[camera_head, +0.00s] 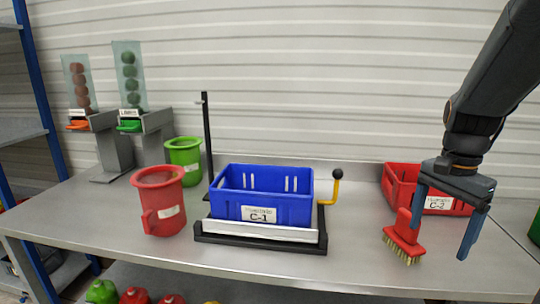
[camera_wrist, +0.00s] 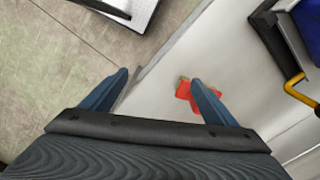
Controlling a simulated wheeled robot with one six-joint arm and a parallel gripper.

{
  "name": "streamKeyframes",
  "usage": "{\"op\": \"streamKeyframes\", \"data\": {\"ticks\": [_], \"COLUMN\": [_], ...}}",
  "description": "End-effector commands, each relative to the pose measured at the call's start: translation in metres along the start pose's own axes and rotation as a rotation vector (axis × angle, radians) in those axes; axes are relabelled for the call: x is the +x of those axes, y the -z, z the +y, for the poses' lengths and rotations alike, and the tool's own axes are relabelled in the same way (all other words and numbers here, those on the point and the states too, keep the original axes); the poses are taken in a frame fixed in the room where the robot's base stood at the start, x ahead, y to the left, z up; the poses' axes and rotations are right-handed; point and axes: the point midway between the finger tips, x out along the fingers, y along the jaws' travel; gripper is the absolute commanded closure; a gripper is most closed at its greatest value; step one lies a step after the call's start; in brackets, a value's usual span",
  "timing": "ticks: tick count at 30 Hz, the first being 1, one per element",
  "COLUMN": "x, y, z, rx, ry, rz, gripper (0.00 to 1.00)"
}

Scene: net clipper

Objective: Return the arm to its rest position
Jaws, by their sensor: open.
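My gripper (camera_head: 440,220) hangs at the right end of the steel table, with my arm reaching down from the top right in the head view. Its two blue fingers are spread apart. A red brush (camera_head: 404,238) with pale bristles is on the table by the left finger, which overlaps it in the picture. In the wrist view my gripper (camera_wrist: 160,82) is open with nothing held between its fingers. The red brush (camera_wrist: 184,92) shows there beside the right finger and is partly hidden by it.
A blue crate C-1 (camera_head: 285,208) sits on a black-framed stand with a yellow-handled lever (camera_head: 334,190). A red crate C-2 (camera_head: 398,180) stands behind my gripper. A red mug (camera_head: 160,205), a green mug (camera_head: 184,155) and two ball dispensers (camera_head: 130,95) are at left.

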Motion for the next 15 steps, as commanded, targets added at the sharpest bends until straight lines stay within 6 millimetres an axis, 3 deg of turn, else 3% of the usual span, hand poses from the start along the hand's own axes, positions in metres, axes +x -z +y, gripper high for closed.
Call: {"op": "streamKeyframes", "data": {"ticks": [8,11,15], "x": [0.030,0.045,0.071], "y": [-0.050,-0.077,-0.127], "z": [-0.025,-0.033,-0.042], "rx": [-0.293,-0.442,-0.725], "ry": [0.009,0.014,0.024], "rz": [0.009,0.013,0.024], "gripper": [0.19,0.19,0.19]}}
